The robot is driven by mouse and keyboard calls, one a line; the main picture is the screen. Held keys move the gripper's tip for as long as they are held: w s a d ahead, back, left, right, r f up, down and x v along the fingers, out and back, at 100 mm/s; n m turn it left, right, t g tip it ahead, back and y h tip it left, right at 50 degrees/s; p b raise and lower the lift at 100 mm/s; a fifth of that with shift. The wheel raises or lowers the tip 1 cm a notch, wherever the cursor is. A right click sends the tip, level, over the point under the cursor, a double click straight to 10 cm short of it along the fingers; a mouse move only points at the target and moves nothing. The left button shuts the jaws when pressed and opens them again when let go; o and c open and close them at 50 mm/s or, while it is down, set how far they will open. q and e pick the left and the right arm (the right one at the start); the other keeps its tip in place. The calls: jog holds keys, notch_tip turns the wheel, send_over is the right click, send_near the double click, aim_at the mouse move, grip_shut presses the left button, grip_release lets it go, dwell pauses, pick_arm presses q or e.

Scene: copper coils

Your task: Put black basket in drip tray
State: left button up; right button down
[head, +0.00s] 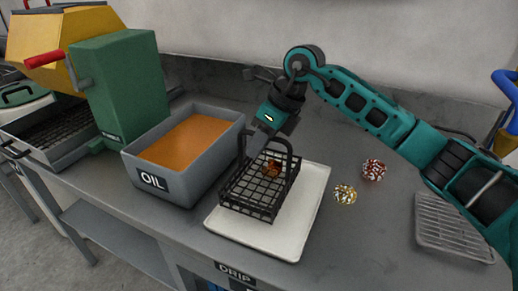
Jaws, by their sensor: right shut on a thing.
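The black wire basket (254,196) has a grid of bars and upright handles. It is over the white drip tray (309,207), and I cannot tell whether it touches the tray or hangs just above it. An orange-brown coil (271,168) is inside the basket. My right gripper (268,130) is shut on the basket at its raised handle at the back. The handle and arm partly hide the fingertips. My left gripper is not in view.
A grey container labelled OIL (153,180) with orange liquid stands left of the tray. A gold-white coil ball (345,194) and a red-white one (374,170) lie to the right. A wire rack (449,222) is at far right. A green and yellow machine (121,80) stands at far left.

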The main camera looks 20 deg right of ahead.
jog(key=shift+f, duration=0.6)
jog(key=shift+f, duration=0.15)
jog(key=c, duration=1.1)
grip_release()
jog(key=v, duration=1.2)
jog(key=shift+p, duration=0.3)
